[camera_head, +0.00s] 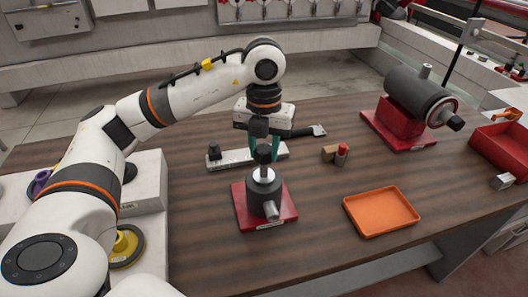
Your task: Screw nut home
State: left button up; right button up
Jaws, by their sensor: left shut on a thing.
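A dark grey round fixture (264,190) stands on a red base plate (248,215) near the middle of the table. A thin upright post (264,170) rises from its light metal top. A black nut (263,153) sits at the upper end of this post, with a gap between it and the fixture top. My left gripper (264,148) points down from above, its teal fingers on either side of the black nut, and is shut on it. The fingers are partly hidden behind the nut. My right gripper is not in view.
An orange tray (381,212) lies to the right, with a brown block (329,153) and red-topped cylinder (342,153) behind it. A pale bar (233,158) lies behind the fixture. A grey motor (418,96) and red bin (500,150) stand at right. The front-middle table is clear.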

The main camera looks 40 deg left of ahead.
pick_arm(q)
jog(key=m+b, duration=0.1)
jog(key=m, duration=0.4)
jog(key=shift+f+b, duration=0.15)
jog(key=shift+b, duration=0.15)
jog(key=m, duration=0.3)
jog(key=shift+b, duration=0.4)
jog(key=m, duration=0.7)
jog(key=shift+b, duration=0.35)
jog(key=m, duration=0.6)
jog(key=o, duration=1.1)
jog(key=shift+c, duration=0.9)
